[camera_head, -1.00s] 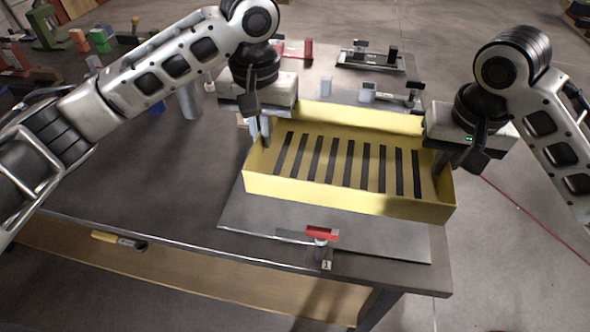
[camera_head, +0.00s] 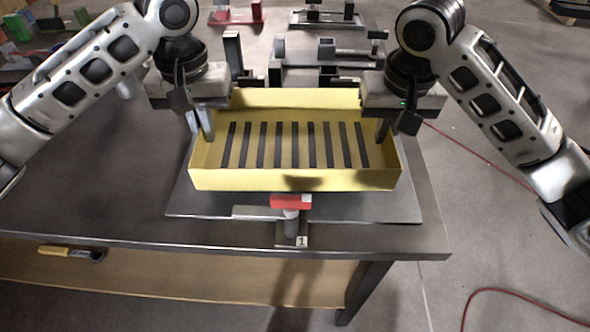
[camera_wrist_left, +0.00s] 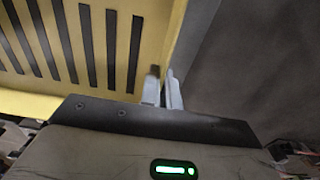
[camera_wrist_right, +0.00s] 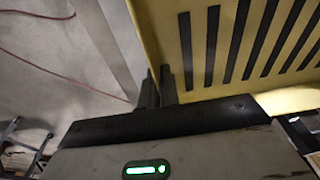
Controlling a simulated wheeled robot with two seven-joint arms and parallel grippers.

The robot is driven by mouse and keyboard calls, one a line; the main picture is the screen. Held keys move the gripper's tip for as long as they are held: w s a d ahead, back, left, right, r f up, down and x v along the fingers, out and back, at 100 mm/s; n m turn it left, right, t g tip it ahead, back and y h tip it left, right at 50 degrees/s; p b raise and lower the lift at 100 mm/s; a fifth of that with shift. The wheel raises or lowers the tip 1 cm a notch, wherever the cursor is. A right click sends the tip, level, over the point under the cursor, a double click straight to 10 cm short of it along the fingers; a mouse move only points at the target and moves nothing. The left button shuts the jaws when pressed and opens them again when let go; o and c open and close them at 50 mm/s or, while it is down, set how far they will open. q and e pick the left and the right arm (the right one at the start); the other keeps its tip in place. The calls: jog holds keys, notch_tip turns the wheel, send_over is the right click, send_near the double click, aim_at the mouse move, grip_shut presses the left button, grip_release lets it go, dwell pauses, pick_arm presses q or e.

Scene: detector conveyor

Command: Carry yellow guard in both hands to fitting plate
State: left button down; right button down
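The yellow guard (camera_head: 295,181) is a shallow open tray with a row of dark slots in its floor. It looks level over the grey fitting plate (camera_head: 400,211), whose front strip shows. I cannot tell whether a gap is left between them. My left gripper (camera_head: 206,132) is shut on the guard's left wall, and the left wrist view shows one finger on each side of the wall (camera_wrist_left: 176,40). My right gripper (camera_head: 385,130) is shut on the right wall, with its fingers also around the wall (camera_wrist_right: 160,40) in the right wrist view.
A red-handled clamp (camera_head: 290,202) with a label "1" stands at the plate's front edge, close to the guard. Grey fixtures (camera_head: 325,60) stand behind the guard. The table's left part is clear.

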aim_at(209, 148)
pick_arm(q)
jog(key=shift+a, duration=0.1)
dwell(0.3)
